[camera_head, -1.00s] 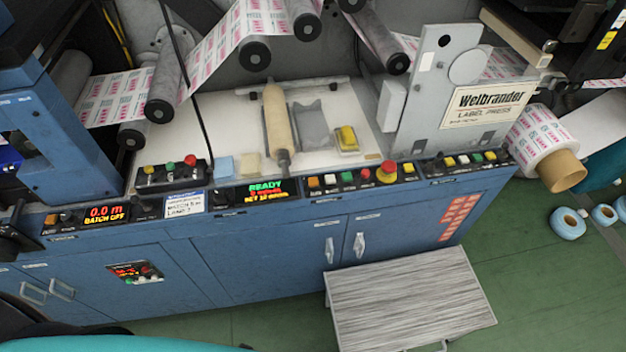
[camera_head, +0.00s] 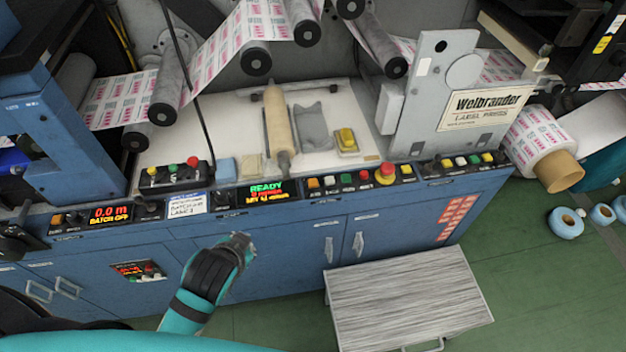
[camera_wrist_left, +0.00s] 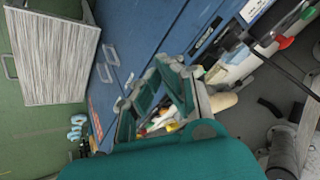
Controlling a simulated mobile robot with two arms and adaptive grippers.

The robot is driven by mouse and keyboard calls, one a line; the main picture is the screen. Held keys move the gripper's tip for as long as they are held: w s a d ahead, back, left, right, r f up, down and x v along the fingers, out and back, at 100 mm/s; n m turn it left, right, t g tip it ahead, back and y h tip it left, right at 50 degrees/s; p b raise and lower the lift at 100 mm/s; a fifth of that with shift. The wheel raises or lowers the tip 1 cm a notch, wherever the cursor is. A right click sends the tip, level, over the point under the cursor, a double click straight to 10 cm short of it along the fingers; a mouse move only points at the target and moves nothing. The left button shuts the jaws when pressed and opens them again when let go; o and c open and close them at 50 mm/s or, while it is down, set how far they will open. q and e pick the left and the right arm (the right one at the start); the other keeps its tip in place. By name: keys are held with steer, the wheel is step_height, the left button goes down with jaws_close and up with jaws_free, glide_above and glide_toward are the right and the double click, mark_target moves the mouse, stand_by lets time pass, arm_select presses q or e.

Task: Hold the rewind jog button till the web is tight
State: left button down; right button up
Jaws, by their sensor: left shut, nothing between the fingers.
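The printed web (camera_head: 235,40) runs over several rollers, and a printed roll (camera_head: 540,140) on a brown core sits at the right. The visible spans look fairly straight, but I cannot tell how tight they are. The centre button panel (camera_head: 346,182) has orange, white, green and red buttons. The right button panel (camera_head: 462,162) has yellow, white and green buttons. I cannot read which button is the rewind jog. My left gripper (camera_head: 243,243) is shut and empty, in front of the blue cabinet below the panels, apart from every button. It also shows in the left wrist view (camera_wrist_left: 160,75).
A red emergency stop (camera_head: 387,173) sticks up from the centre panel. The lit display (camera_head: 266,190) reads READY. A small control box (camera_head: 175,175) stands at the left. A grey step (camera_head: 410,300) stands on the green floor, right of my arm.

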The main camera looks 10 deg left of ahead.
arm_select(q)
steer(key=w+d+r+m+t, duration=0.3)
steer(key=w+r+m+t, duration=0.8)
steer(key=w+r, duration=0.65)
steer(key=w+d+r+m+h, duration=0.1)
steer(key=d+r+m+h, duration=0.3)
steer(key=d+m+h, duration=0.4)
steer(key=w+d+r+m+h, duration=0.2)
steer(key=d+r+m+h, duration=0.25)
steer(key=m, duration=0.65)
steer(key=d+f+m+g+h, duration=0.4)
steer(key=f+m+g, duration=0.6)
steer(key=m, duration=0.7)
steer(key=w+a+f+m+g+y, duration=0.2)
steer(key=a+f+m+g+y, duration=0.2)
steer(key=a+f+y, duration=0.4)
steer(key=shift+w+a+m+g+y, duration=0.3)
steer(key=shift+w+a+m+y, duration=0.15)
steer(key=shift+m, duration=0.45)
